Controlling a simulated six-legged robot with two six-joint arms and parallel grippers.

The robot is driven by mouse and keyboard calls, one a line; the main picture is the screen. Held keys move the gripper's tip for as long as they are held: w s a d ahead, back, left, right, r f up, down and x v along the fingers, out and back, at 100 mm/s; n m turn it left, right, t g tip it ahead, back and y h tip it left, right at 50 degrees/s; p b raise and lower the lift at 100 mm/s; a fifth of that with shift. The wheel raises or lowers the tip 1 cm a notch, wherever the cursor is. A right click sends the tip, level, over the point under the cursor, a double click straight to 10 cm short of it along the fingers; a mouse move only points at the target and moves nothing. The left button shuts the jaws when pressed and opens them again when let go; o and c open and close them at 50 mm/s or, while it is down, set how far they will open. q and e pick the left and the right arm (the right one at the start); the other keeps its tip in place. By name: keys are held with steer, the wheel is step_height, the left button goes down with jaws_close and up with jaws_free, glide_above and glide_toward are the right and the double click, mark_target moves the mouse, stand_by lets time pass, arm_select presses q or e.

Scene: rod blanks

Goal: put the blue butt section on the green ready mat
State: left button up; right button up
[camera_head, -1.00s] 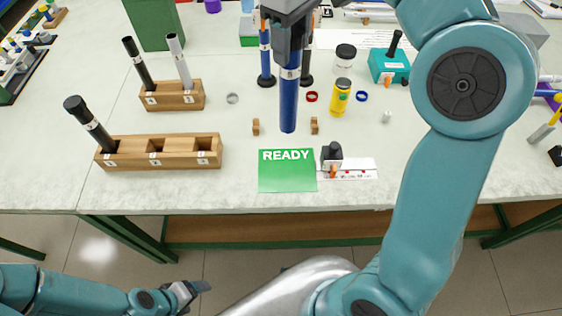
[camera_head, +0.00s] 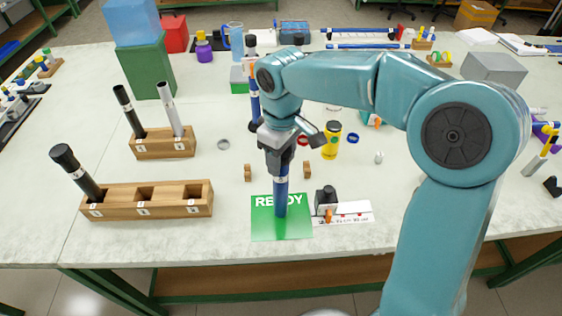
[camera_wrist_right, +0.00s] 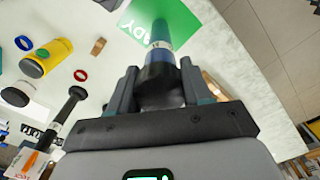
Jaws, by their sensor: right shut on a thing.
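The blue butt section (camera_head: 281,197) is upright in the head view, held by my right gripper (camera_head: 279,150), which is shut around its upper part. Its lower end is over the middle of the green READY mat (camera_head: 263,228); I cannot tell whether it touches. In the right wrist view the section (camera_wrist_right: 161,32) runs away from between the fingers, its black end near the palm, towards the green mat (camera_wrist_right: 196,20). My left gripper is not in view.
A black stamp-like object (camera_head: 326,199) stands close right of the mat. Two small wooden blocks, one of them on the left (camera_head: 247,173), lie behind it. A wooden rack (camera_head: 150,203) with one dark rod stands left. A yellow bottle (camera_head: 331,141) stands behind.

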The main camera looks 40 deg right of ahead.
mark_target(281, 187)
steer(key=shift+w+d+f, duration=0.1)
steer(key=shift+w+f, duration=0.05)
steer(key=shift+f, duration=0.4)
steer(key=shift+w+d+f, duration=0.1)
steer(key=shift+f, duration=0.45)
steer(key=shift+s+a+r, duration=0.1)
steer(key=shift+s+a, duration=0.05)
steer(key=shift+s, duration=0.05)
steer(key=shift+f, duration=0.2)
steer(key=o, duration=1.4)
steer(key=shift+w, duration=0.15)
